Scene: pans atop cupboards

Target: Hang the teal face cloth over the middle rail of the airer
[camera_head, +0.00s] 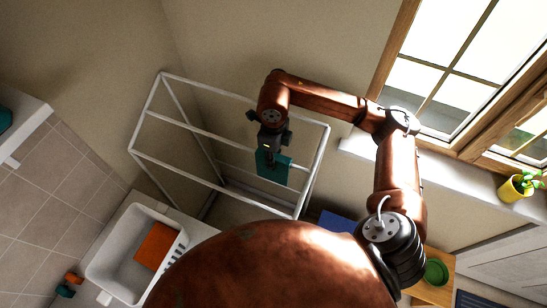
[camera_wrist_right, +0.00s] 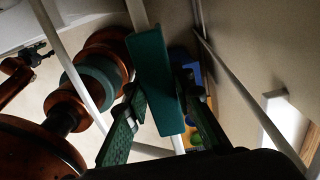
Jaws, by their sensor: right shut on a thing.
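The teal face cloth (camera_head: 273,166) is in my right gripper (camera_head: 269,147), at the right half of the white airer. It lies across the line of the airer's middle rail (camera_head: 200,131), which shows on both sides of it. In the right wrist view the cloth (camera_wrist_right: 158,85) is a flat teal strip between the fingers, with a white rail running behind it. I cannot tell whether it rests on the rail. My left gripper (camera_wrist_right: 37,52) seems to show small and dark at the left of the wrist view; its jaws are unclear. It is outside the head view.
The airer's back rail (camera_head: 240,98) and front rail (camera_head: 205,181) run on either side of the middle one. The window sill (camera_head: 440,173) with a yellow plant pot (camera_head: 513,188) is at the right.

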